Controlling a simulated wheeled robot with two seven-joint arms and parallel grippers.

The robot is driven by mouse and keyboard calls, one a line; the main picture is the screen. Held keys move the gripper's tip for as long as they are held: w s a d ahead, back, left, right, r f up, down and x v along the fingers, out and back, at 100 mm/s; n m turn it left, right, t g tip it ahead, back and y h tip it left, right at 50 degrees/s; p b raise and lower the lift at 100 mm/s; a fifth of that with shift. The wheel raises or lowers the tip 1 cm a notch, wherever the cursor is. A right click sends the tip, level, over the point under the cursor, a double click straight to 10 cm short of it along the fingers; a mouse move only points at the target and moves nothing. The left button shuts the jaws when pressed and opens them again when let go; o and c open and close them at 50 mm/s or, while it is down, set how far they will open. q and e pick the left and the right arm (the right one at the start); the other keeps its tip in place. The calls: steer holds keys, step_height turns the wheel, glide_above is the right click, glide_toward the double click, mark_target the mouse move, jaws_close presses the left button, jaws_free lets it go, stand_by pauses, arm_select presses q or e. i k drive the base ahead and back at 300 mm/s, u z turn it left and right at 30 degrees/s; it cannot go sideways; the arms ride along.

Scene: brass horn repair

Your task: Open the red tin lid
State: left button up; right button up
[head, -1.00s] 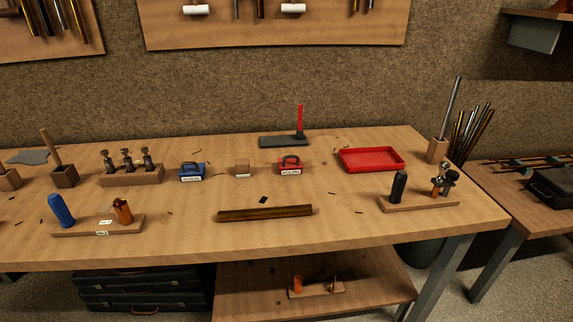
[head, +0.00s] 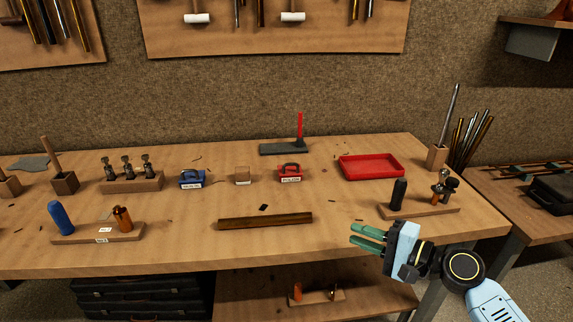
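The red tin (head: 290,173) stands on the workbench right of centre. It has a dark handle on top and a white label on its front, and its lid looks shut. My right gripper (head: 366,237) is over the bench's front edge, below and right of the red tin and well apart from it. Its two green fingers point left with a small gap between them, and nothing shows between them. My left gripper is not in view.
A blue tin (head: 191,179) and a small wooden block (head: 242,175) stand left of the red tin. A red tray (head: 371,167) lies to its right. A brown bar (head: 265,221) lies in front. A wooden stand (head: 417,211) with upright pieces sits near my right gripper.

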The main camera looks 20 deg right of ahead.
mark_target(290, 170)
steer(key=i, duration=1)
